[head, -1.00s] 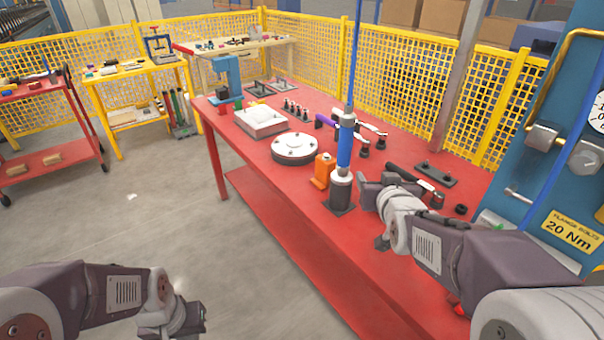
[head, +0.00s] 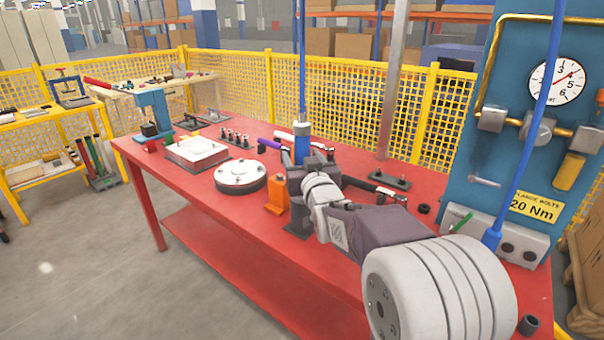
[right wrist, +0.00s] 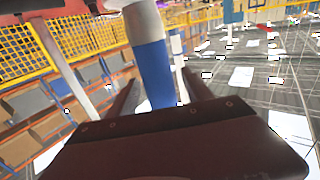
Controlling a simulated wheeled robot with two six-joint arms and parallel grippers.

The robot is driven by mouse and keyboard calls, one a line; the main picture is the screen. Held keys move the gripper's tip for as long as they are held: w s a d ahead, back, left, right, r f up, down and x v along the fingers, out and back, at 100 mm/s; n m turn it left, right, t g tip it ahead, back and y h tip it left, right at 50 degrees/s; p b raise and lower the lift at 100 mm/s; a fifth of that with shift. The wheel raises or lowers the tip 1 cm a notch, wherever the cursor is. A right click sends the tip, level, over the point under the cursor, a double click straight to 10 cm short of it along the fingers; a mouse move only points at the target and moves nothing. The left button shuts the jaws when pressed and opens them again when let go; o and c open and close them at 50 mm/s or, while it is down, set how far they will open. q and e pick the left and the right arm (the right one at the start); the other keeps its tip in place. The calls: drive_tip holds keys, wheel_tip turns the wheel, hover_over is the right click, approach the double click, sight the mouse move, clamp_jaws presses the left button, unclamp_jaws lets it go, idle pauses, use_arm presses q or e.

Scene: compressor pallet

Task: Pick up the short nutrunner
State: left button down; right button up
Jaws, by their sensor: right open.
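The nutrunner (head: 302,151) is a blue upright cylinder on a blue hose, standing at a dark holder (head: 297,227) on the red table. My right gripper (head: 318,158) is at its upper body and partly hides its lower part. In the right wrist view the nutrunner (right wrist: 153,75) shows as a blue body with a pale section, between the two dark fingers of my open right gripper (right wrist: 156,88). I cannot tell whether a finger touches it. My left gripper is out of view.
An orange bottle-like object (head: 277,196) stands just left of the holder. A round grey flange (head: 240,176) and a white block (head: 197,152) lie farther left. A black-handled tool (head: 373,189) lies behind my right arm. A blue panel with a gauge (head: 556,82) stands right.

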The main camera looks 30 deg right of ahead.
drive_tip(key=x, duration=0.2)
drive_tip(key=shift+w+f, duration=0.15)
drive_tip(key=shift+w, duration=0.15)
drive_tip(key=shift+s, duration=0.1)
drive_tip(key=shift+c, duration=1.2)
clamp_jaws()
